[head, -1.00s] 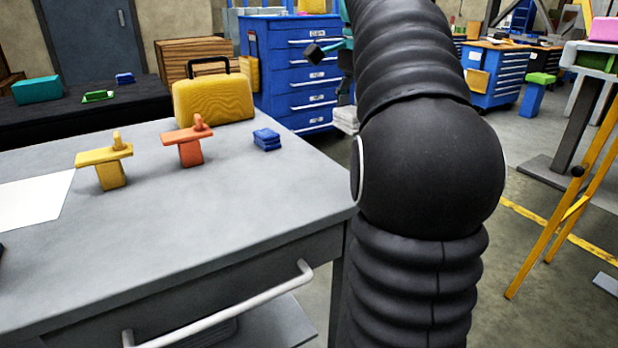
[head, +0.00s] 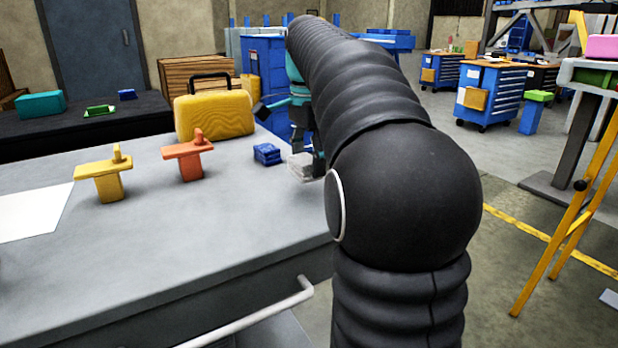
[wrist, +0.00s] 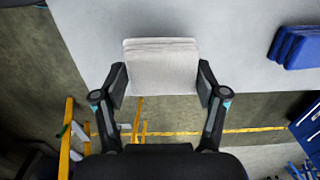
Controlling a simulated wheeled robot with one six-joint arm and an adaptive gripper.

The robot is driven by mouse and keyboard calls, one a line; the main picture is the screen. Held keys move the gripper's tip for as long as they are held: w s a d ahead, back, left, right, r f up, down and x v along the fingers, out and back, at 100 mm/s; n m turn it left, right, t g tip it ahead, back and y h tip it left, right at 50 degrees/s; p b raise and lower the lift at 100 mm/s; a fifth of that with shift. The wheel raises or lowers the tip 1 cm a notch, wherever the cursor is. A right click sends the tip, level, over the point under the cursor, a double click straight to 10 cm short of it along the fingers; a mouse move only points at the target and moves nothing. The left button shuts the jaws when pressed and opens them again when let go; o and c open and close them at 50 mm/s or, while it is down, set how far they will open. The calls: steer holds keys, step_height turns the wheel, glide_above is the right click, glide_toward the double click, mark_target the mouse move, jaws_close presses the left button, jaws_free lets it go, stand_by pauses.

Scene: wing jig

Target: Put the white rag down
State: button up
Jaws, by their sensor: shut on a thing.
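The white rag (head: 300,166) is a folded, pale stack at the right edge of the grey table (head: 230,225), just right of the folded blue rag. In the wrist view the white rag (wrist: 160,66) sits between the two fingers of my gripper (wrist: 161,82), which is shut on it. The rag's far part overlaps the grey tabletop and its near part overhangs the table edge in that view. I cannot tell whether its underside touches the table. In the head view my arm hides much of the gripper.
The folded blue rag (head: 267,154) lies close by on the table and also shows in the wrist view (wrist: 298,46). An orange fixture (head: 189,157), a yellow fixture (head: 104,178) and a yellow case (head: 214,112) stand farther left. The table's front middle is clear.

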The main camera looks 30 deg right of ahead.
mark_target(308, 177)
steer(key=shift+f+b, duration=0.3)
steer(key=shift+f, duration=1.55)
steer(key=shift+f, duration=0.1)
steer(key=o, duration=1.2)
steer(key=shift+o, duration=0.2)
step_height(308, 177, up, 12)
steer(key=shift+r+p, duration=0.15)
steer(key=shift+p, duration=1)
